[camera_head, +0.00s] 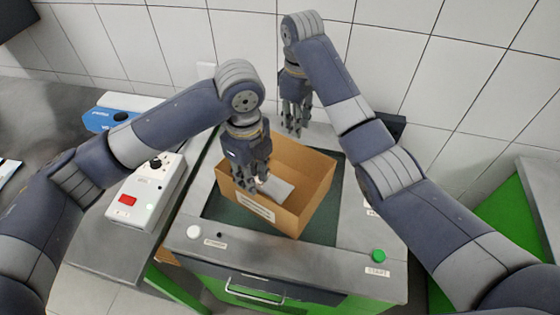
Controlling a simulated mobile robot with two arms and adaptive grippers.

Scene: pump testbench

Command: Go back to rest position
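My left gripper (252,182) points down over the left part of an open cardboard box (312,185). Its fingers overlap the box's left side in the picture. A light grey flat piece (277,190) lies inside the box beside the fingers; whether they touch it I cannot tell. My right gripper (293,128) hangs pointing down behind the box, near the tiled wall, with nothing visible in it. The finger gaps of both grippers are too small and dark to judge.
The box stands on a dark green surface in a grey bench (290,262) with a white button (194,232) and a green button (379,256). Left is a white control unit with a red switch (127,200). A blue item (108,120) lies behind it. The tiled wall (400,60) closes the back.

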